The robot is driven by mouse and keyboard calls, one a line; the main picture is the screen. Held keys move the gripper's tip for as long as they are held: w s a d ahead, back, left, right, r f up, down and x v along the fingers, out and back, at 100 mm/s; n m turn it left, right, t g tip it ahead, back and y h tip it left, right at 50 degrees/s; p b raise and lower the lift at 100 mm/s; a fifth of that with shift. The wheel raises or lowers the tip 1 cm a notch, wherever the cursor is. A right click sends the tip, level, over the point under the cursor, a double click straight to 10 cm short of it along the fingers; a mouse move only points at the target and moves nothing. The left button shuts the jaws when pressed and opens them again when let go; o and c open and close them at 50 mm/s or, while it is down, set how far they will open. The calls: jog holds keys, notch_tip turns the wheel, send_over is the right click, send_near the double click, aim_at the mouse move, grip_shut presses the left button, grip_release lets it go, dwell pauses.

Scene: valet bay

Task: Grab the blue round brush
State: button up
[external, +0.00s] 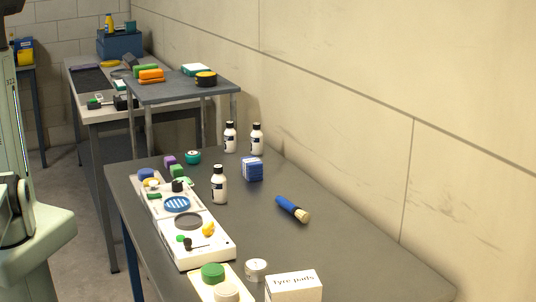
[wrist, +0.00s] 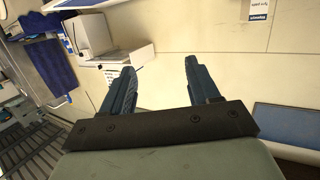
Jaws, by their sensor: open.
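The blue round brush (external: 290,207) lies on its side on the right part of the dark table (external: 330,240) in the external view. It has a blue handle and a pale bristle end that points to the lower right. My gripper (wrist: 160,80) shows in the wrist view with its two blue fingers apart and nothing between them. The wrist view looks toward a wall and does not show the brush. In the external view only part of my arm shows at the left edge, away from the brush, and the gripper is out of frame.
White bottles (external: 219,186), a blue box (external: 252,169), a white tray (external: 225,248) of small items and a tyre pads box (external: 293,286) stand on the table. The wall (external: 350,110) runs along its right side. The surface around the brush is clear.

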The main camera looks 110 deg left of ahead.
jog(key=w+a+r+n+g+y, duration=0.1)
jog(key=w+a+n+g, duration=0.2)
jog(key=w+a+n, duration=0.5)
jog(key=w+a+r+n+g+y, duration=0.1)
jog(key=w+a+n+g+y, duration=0.15)
jog(key=w+a, duration=0.6)
jog(key=w+a+n+g+h, duration=0.3)
jog(key=a+n+g, duration=0.5)
jog(key=a, duration=1.9)
notch_tip(320, 180, up, 5)
jog(key=n+g+h, duration=0.2)
jog(key=n+h, duration=0.3)
jog(key=h, duration=0.1)
send_over(293, 204)
notch_tip(293, 204, down, 14)
jog(key=shift+f, duration=0.1)
jog(key=shift+c, duration=0.4)
grip_shut()
